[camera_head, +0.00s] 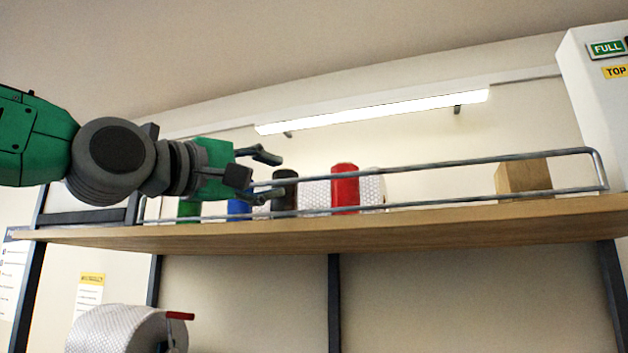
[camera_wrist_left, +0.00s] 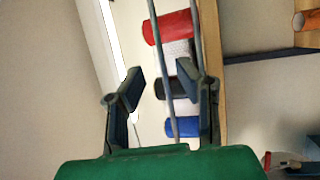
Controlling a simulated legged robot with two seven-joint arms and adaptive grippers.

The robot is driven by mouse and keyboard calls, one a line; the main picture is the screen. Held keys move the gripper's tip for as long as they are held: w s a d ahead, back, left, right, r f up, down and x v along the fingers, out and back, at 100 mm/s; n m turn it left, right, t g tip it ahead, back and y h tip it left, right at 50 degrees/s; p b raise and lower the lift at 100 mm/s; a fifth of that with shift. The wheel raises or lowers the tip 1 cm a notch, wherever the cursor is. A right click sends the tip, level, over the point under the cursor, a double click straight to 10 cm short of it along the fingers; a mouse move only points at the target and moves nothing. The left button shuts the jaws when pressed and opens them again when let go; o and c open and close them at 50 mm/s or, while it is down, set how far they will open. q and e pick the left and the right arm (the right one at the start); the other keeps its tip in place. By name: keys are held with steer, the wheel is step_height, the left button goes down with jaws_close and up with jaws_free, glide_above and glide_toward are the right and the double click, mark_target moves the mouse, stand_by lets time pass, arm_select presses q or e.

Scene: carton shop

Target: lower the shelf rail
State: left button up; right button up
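The shelf rail (camera_head: 440,166) is a grey metal frame with an upper and a lower bar. It stands raised along the front edge of the wooden shelf (camera_head: 400,232). My left gripper (camera_head: 266,177) is open at the left part of the rail, its fingers pointing right along it. In the left wrist view, the rail's upper bar (camera_wrist_left: 156,60) runs between the spread fingers (camera_wrist_left: 163,92), and the other bar lies close to the right-hand finger. I cannot tell whether either finger touches the rail. My right gripper is not in view.
A white cabinet (camera_head: 592,100) is at the right. A large roll (camera_head: 115,330) hangs below the shelf. Space above the rail is open.

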mark_target(315, 180)
arm_select(q)
steer(key=p+x, duration=0.3)
steer(key=x, duration=0.7)
steer(key=shift+w+d+r+p, duration=0.1)
steer(key=shift+d+r+p, duration=0.1)
steer(key=shift+p, duration=0.1)
steer(key=shift+f, duration=0.1)
jaws_close()
steer(key=shift+f, duration=0.1)
